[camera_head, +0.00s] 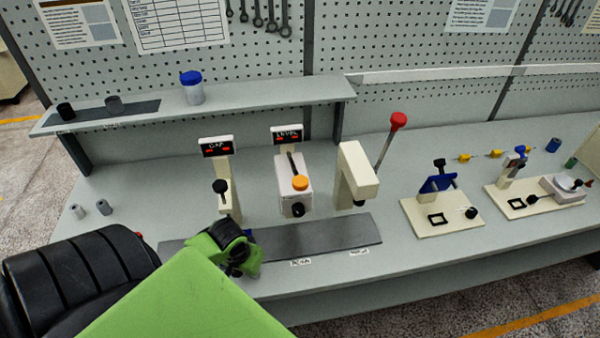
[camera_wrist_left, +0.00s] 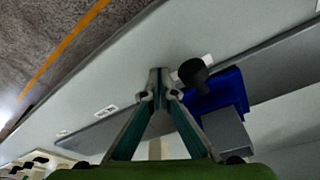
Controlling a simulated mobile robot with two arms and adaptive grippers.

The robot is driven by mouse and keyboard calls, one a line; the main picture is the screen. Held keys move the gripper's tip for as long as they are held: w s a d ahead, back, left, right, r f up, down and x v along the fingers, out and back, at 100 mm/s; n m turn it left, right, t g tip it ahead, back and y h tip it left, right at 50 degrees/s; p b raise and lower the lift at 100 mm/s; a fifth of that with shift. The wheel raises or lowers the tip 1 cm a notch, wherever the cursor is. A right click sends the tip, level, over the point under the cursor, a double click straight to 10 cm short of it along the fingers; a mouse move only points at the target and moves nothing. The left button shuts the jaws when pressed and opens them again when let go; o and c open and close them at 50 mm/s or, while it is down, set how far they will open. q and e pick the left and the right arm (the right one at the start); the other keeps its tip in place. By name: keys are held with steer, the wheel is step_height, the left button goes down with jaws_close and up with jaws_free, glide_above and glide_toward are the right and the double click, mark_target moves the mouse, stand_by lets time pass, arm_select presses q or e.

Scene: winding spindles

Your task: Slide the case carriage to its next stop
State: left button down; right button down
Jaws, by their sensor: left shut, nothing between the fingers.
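The case carriage is a blue block (camera_wrist_left: 215,95) with a black knob (camera_wrist_left: 193,72) and a grey block (camera_wrist_left: 228,130) against it. It sits on the dark track (camera_head: 330,238) along the bench front. In the head view my left gripper (camera_head: 238,262) and arm hide most of the carriage, leaving only a little blue visible. My left gripper also shows in the left wrist view (camera_wrist_left: 160,85), its fingertips together and empty beside the knob. I cannot tell whether they touch it. The right gripper is out of view.
Behind the track stand the gap station (camera_head: 217,150), the level station (camera_head: 293,185) and a cream press (camera_head: 357,175) with a red-knobbed lever (camera_head: 398,121). Small labels (camera_head: 300,262) mark the bench front. Two fixtures (camera_head: 440,213) stand at right. The track right of the gripper is clear.

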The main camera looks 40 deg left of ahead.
arm_select(q)
steer(key=shift+s+a, duration=2.05)
steer(key=shift+s, duration=0.35)
steer(key=shift+s+a, duration=2.1)
steer(key=shift+s, duration=0.35)
steer(key=shift+s+a, duration=2.05)
steer(key=shift+s, duration=0.35)
steer(key=shift+w+d+r, duration=0.15)
steer(key=shift+r, duration=1.05)
steer(key=shift+w+d+r, duration=0.1)
steer(key=shift+w+r, duration=0.05)
steer(key=shift+r, duration=1)
steer(key=shift+w+d+r, duration=0.15)
steer(key=shift+r, duration=1.05)
